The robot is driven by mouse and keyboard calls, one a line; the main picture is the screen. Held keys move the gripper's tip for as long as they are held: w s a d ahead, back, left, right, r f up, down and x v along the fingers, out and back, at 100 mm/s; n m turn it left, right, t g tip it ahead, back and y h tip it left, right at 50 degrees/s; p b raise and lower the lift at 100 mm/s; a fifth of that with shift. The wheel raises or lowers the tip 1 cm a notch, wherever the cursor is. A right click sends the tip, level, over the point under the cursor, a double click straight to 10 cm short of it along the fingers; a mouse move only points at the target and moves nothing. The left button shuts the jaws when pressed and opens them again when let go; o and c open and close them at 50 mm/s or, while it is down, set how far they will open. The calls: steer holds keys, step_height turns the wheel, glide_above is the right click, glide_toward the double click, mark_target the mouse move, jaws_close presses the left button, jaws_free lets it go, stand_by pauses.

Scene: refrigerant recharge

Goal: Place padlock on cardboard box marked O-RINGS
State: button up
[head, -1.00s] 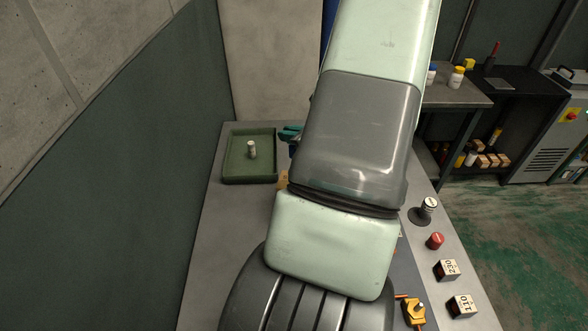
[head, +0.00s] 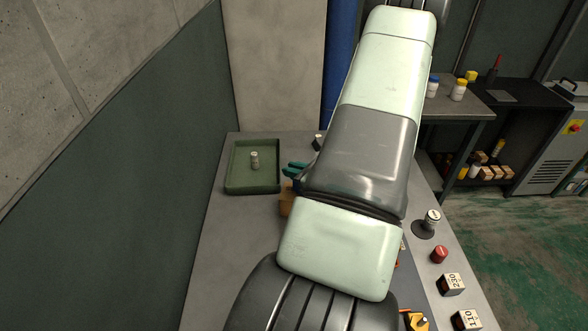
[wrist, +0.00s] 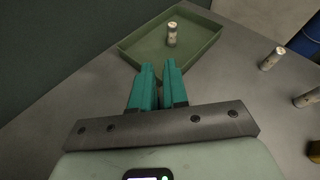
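I cannot make out a padlock or a box marked O-RINGS in either view. A brown block (head: 287,204), perhaps a cardboard box, is mostly hidden behind my arm in the head view. A yellow-orange item (head: 416,321) sits at the bottom edge; I cannot tell what it is. My gripper (head: 293,172) has teal fingers, which show just right of the green tray. In the wrist view my gripper (wrist: 158,66) is slightly open, with a narrow empty gap between the fingers, pointing towards the tray's near edge.
The green tray (head: 236,187) holds a small pale vial (head: 255,160). Labelled blocks (head: 452,284) (head: 466,320), a red cylinder (head: 439,254) and a round-based canister (head: 431,222) line the bench's right side. More vials (wrist: 271,59) lie right of the tray. The bench's left strip is clear.

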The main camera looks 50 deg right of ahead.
steer(key=o, duration=0.3)
steer(key=shift+o, duration=0.2)
steer(key=shift+r, duration=0.1)
steer(key=v, duration=1.2)
